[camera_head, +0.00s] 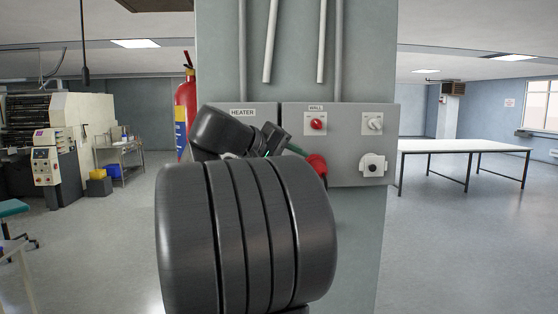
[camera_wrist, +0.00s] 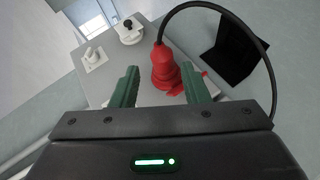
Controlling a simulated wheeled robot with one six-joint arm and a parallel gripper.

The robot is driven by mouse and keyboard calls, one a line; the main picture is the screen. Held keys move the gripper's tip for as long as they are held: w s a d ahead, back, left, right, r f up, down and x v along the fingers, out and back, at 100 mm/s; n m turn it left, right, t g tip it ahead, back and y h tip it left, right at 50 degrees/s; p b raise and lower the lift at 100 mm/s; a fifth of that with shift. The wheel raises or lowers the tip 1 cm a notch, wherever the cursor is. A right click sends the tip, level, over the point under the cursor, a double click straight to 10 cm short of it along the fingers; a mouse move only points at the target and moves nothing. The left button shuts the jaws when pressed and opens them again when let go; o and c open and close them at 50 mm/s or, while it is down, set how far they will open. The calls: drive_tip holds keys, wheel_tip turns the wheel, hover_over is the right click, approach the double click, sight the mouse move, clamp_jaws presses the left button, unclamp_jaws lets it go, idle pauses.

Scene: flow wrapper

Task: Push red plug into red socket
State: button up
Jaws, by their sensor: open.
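The red plug (camera_wrist: 163,66) has a black cable (camera_wrist: 262,50) looping from its back. It sits at the red socket (camera_head: 318,168) on the lower part of the WALL panel, with a red flap (camera_wrist: 204,73) beside it. How deep the plug is in cannot be told. My gripper (camera_wrist: 160,70) is open, with its green fingers on either side of the plug and a gap at the left finger. In the head view, my arm hides most of the plug and my gripper (camera_head: 292,150).
The grey WALL panel (camera_head: 345,147) carries a red switch (camera_head: 317,124), a white switch (camera_head: 373,122) and a white socket (camera_head: 373,166). A HEATER box (camera_head: 243,108) adjoins it at left. A fire extinguisher (camera_head: 186,92) hangs left of the column. A table (camera_head: 465,147) stands at right.

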drive_tip(key=shift+v, duration=2.35)
drive_tip(key=shift+d, duration=0.15)
drive_tip(key=p+x, duration=0.1)
drive_tip(key=x, duration=1.2)
drive_tip(key=shift+w+d+p, duration=0.2)
drive_tip(key=shift+w+p, duration=0.05)
drive_tip(key=shift+p, duration=0.05)
drive_tip(key=shift+f, duration=0.1)
drive_tip(key=b+v, duration=0.2)
drive_tip(key=v, duration=1.1)
drive_tip(key=w+d+f, duration=0.1)
drive_tip(key=d+f, duration=0.2)
drive_tip(key=d, duration=0.2)
drive_tip(key=w+d+f+p, duration=0.1)
drive_tip(key=d+f, duration=0.1)
drive_tip(key=d, duration=0.3)
drive_tip(key=shift+w+f, duration=0.35)
